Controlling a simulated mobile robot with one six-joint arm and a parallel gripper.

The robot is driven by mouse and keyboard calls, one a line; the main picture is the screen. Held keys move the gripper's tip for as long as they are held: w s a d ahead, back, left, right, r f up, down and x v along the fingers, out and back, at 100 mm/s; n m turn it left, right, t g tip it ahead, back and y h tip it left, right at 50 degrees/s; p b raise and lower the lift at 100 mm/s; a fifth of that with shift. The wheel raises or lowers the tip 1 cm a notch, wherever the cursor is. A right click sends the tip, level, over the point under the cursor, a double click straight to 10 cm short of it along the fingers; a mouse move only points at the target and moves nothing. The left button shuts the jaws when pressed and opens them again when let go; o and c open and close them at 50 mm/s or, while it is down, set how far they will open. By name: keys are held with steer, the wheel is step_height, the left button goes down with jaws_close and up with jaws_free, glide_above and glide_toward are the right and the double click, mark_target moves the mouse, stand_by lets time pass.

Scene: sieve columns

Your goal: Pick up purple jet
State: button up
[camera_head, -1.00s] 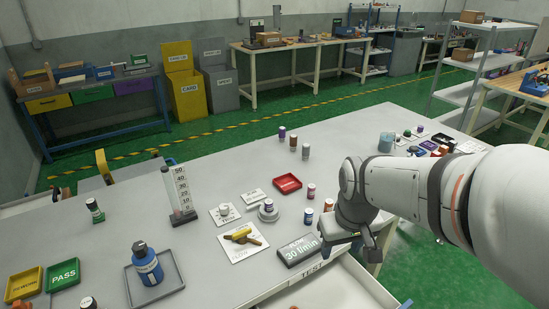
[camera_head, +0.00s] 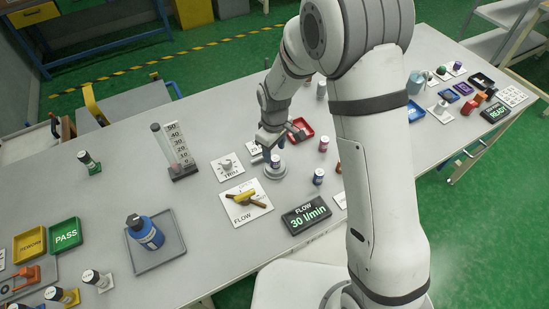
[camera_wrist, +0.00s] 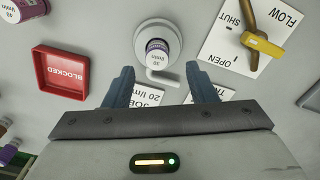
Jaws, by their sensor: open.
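A small white-topped jet with a purple-blue band (camera_head: 275,161) stands upright on a round grey holder (camera_head: 276,173). In the wrist view this jet (camera_wrist: 157,54) is labelled 30 l/min, and the holder (camera_wrist: 144,30) has a bent side arm. A purple-banded jet (camera_wrist: 8,153) also shows at the lower left edge of the wrist view; my arm appears to hide its spot in the head view. My gripper (camera_head: 268,148) is above the holder. In the wrist view my gripper (camera_wrist: 158,72) is open and empty, its fingers apart below the held jet; contact is not visible.
A red BLOCKED tray (camera_wrist: 62,73) and a FLOW plate with a yellow valve handle (camera_wrist: 264,46) flank the holder. A red jet (camera_head: 323,145) and blue jet (camera_head: 318,177) stand nearby. The flow display (camera_head: 306,215) lies in front.

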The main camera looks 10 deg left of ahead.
mark_target(276, 158)
steer(key=shift+d+f+p, duration=0.15)
steer(key=shift+f+p, duration=0.55)
steer(key=shift+f, duration=1.9)
steer(key=c, duration=1.1)
steer(key=shift+r, duration=0.1)
